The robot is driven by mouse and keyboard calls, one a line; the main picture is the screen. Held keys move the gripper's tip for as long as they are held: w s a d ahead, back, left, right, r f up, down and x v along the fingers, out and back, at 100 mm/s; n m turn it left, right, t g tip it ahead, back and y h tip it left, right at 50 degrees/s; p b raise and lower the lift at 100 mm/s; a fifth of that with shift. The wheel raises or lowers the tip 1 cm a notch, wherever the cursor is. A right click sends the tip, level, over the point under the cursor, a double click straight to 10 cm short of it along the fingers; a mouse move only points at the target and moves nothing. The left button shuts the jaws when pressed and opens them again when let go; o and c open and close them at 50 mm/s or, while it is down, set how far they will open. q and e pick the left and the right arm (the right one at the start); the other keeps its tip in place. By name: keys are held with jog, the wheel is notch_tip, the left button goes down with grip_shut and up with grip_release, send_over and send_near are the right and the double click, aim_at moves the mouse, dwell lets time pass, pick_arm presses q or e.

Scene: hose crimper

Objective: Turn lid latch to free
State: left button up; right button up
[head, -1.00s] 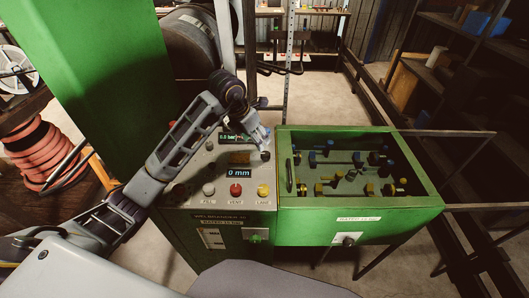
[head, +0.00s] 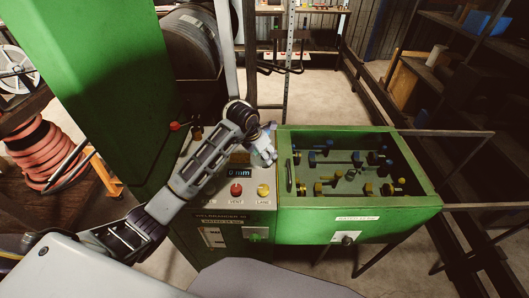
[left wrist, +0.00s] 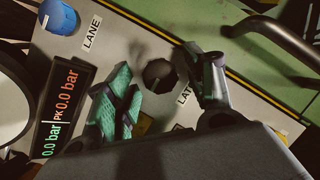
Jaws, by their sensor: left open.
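The lid latch knob (left wrist: 158,73) is dark and faceted, on the grey control panel beside a partly covered label reading "LAT". My left gripper (left wrist: 160,90) is open, with one green-padded finger to the left of the knob and the other finger to its right. I cannot tell whether either finger touches the knob. In the head view my left gripper (head: 265,150) is over the right edge of the panel and hides the knob. The green lidded box (head: 340,230) stands right of the panel, with bolts and fittings inside. My right gripper is not in view.
A blue LANE knob (left wrist: 60,18) and a pressure display (left wrist: 65,105) reading 0.0 bar are on the panel. A red button (head: 236,190) and a yellow button (head: 263,190) are at the front. A dark curved bar (left wrist: 280,38) is near the fingers.

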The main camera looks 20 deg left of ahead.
pick_arm(q)
jog(key=c, duration=1)
